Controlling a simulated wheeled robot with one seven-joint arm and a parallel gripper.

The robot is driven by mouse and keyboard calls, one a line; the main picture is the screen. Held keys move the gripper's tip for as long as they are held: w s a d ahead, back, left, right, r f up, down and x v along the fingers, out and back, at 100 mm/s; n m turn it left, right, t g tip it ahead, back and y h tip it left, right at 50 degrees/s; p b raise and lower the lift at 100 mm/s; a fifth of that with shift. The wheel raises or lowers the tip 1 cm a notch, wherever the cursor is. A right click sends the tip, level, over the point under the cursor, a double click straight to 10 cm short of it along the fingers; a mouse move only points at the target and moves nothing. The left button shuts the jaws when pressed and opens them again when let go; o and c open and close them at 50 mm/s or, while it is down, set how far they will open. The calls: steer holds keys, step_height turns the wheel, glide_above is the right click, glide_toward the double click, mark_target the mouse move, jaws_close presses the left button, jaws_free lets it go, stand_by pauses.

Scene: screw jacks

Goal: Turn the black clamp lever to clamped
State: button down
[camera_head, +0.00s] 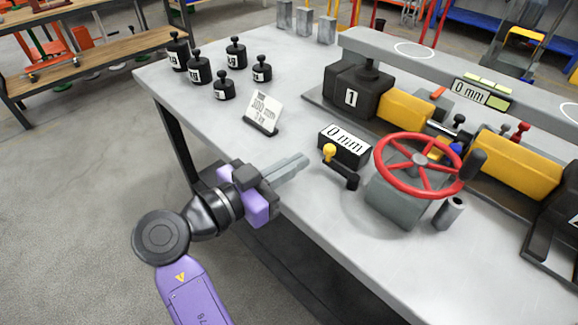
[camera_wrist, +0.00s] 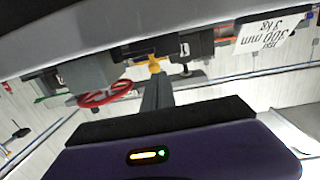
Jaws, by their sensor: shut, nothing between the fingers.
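A small lever with a black knob (camera_head: 459,119) stands behind the red handwheel (camera_head: 387,178), between the two yellow blocks; its lower part is partly hidden. A low black arm with a yellow knob (camera_head: 329,152) sits at the bench's front, left of the handwheel. I cannot tell from its look which of these is the clamp lever, or its position. My gripper (camera_head: 303,162) is shut and empty over the front edge, left of the yellow knob and apart from it. In the wrist view the closed fingers (camera_wrist: 157,88) point towards the yellow knob (camera_wrist: 155,66).
A red-knobbed lever (camera_head: 521,130) and a blue knob (camera_head: 455,149) stand near the handwheel. A sign (camera_head: 264,112) and several black weights (camera_head: 199,70) stand at the left.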

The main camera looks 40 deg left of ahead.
steer(key=s+a, duration=0.2)
steer(key=s, duration=0.7)
steer(key=shift+s+a+r, duration=0.2)
steer(key=shift+r, duration=0.1)
